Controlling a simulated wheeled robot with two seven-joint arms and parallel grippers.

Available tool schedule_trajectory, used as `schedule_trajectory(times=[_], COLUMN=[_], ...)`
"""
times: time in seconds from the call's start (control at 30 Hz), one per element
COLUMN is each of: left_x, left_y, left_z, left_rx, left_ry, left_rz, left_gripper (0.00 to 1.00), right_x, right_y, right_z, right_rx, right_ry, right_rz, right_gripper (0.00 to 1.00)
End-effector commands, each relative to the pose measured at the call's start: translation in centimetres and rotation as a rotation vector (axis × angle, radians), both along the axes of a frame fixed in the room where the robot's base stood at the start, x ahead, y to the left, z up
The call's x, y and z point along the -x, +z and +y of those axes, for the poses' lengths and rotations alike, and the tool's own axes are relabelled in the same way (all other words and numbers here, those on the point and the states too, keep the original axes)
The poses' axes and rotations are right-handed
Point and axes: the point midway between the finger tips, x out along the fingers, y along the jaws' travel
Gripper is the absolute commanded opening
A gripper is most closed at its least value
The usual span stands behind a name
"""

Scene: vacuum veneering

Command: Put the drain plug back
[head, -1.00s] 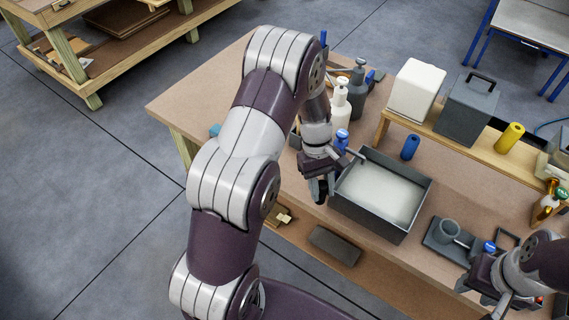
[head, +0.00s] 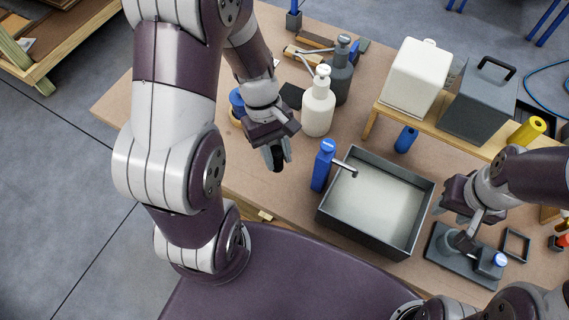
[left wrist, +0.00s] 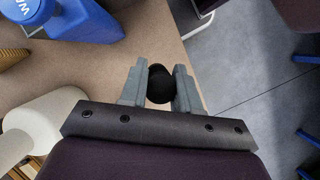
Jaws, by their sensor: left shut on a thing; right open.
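My left gripper (head: 277,157) is shut on a round black plug (left wrist: 160,84), held between its two fingertips in the left wrist view. In the head view the plug shows as a small dark piece (head: 278,155), held to the left of the blue tap. The dark grey basin (head: 340,232) has a pale inside; no drain hole can be made out in it. My right gripper (head: 462,214) is open, to the right of the basin, above a dark grey fixture (head: 440,257).
A blue tap (head: 322,168) with a spout stands at the basin's left side. A white bottle (head: 318,108) and a dark bottle (head: 340,72) stand behind my left gripper. A wooden shelf (head: 440,125) carries a white and a grey canister.

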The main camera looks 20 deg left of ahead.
Motion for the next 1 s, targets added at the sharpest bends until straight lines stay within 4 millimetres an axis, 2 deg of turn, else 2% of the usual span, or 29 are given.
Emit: schedule_trajectory(times=[0.13,0.5,0.83,0.87,0.9,0.93,1.0], left_x=[0.3,0.2,0.2,0.1,0.1,0.1,0.1], left_y=[-3.6,-9.1,-9.5,-9.4,-9.4,-9.4,-9.4], left_z=[-0.1,0.0,0.0,0.0,0.0,0.0,0.0], left_rx=[0.002,-0.001,-0.001,-0.001,-0.001,-0.001,-0.001], left_ry=[0.002,0.001,0.001,0.001,0.001,0.001,0.001], left_rz=[0.009,0.006,0.003,0.003,0.003,0.003,0.003], left_gripper=[0.01,0.01,0.01,0.38,0.51,0.57,0.57], right_x=[0.0,0.0,0.0,0.0,0.0,0.0,0.0], right_y=[-0.3,-0.7,-1.0,-0.9,-0.9,-0.9,-0.9], right_z=[0.0,0.0,0.0,0.0,0.0,0.0,0.0], right_rx=[0.000,0.000,0.000,0.000,0.000,0.000,0.000], right_ry=[0.000,0.000,0.000,0.000,0.000,0.000,0.000], right_rz=[0.000,0.001,0.000,0.000,0.000,0.000,0.000], right_gripper=[0.43,0.43,0.43,0.43,0.43,0.43,0.43])
